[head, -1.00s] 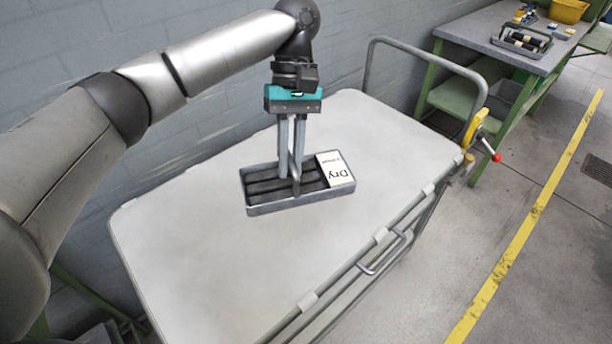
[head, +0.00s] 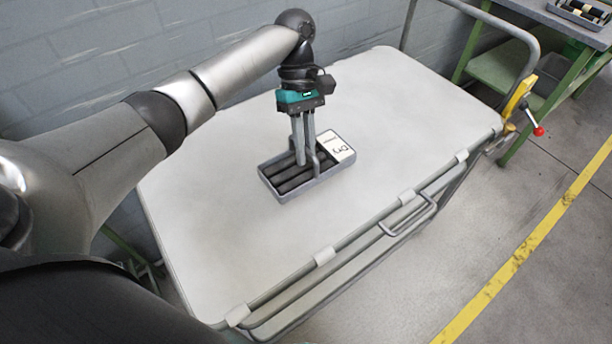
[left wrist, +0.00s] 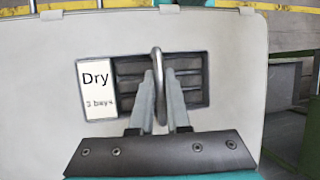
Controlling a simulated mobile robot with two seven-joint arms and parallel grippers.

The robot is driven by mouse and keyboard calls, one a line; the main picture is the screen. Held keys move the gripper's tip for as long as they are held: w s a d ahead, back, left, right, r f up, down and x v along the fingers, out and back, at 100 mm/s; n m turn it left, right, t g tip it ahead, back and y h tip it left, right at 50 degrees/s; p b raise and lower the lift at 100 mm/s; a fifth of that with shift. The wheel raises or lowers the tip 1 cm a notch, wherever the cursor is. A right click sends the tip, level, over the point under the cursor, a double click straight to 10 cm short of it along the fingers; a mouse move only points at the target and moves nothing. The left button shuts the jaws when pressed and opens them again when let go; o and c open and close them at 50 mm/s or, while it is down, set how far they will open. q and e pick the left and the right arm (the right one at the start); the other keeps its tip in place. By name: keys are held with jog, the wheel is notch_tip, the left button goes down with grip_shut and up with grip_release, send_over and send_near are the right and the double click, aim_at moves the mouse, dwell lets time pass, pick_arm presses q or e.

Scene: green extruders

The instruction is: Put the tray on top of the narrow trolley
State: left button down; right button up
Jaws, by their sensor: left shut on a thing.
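The grey tray (head: 290,194) has dark bays and a white label reading "Dry". It is over the pale top of the trolley (head: 390,100), near its middle; I cannot tell whether it touches the top. My left gripper (head: 304,160) comes down from above and is shut on the tray's upright handle. In the left wrist view the tray (left wrist: 205,80) lies between the trolley top and my left gripper (left wrist: 160,80), with the handle loop between the fingers and the label at left. My right gripper is not in view.
The trolley has a push rail at the far end and a yellow part with a red knob (head: 538,131) at its right corner. A green workbench (head: 570,60) stands at the upper right. A grey brick wall runs behind. Free floor with a yellow line lies to the right.

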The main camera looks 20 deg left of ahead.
aim_at(305, 172)
pick_arm(q)
notch_tip(305, 172, down, 7)
jog(key=shift+f+b, duration=0.1)
jog(key=shift+b, duration=0.95)
jog(key=c, duration=0.9)
grip_release()
jog(key=p+v, duration=0.2)
jog(key=v, duration=1)
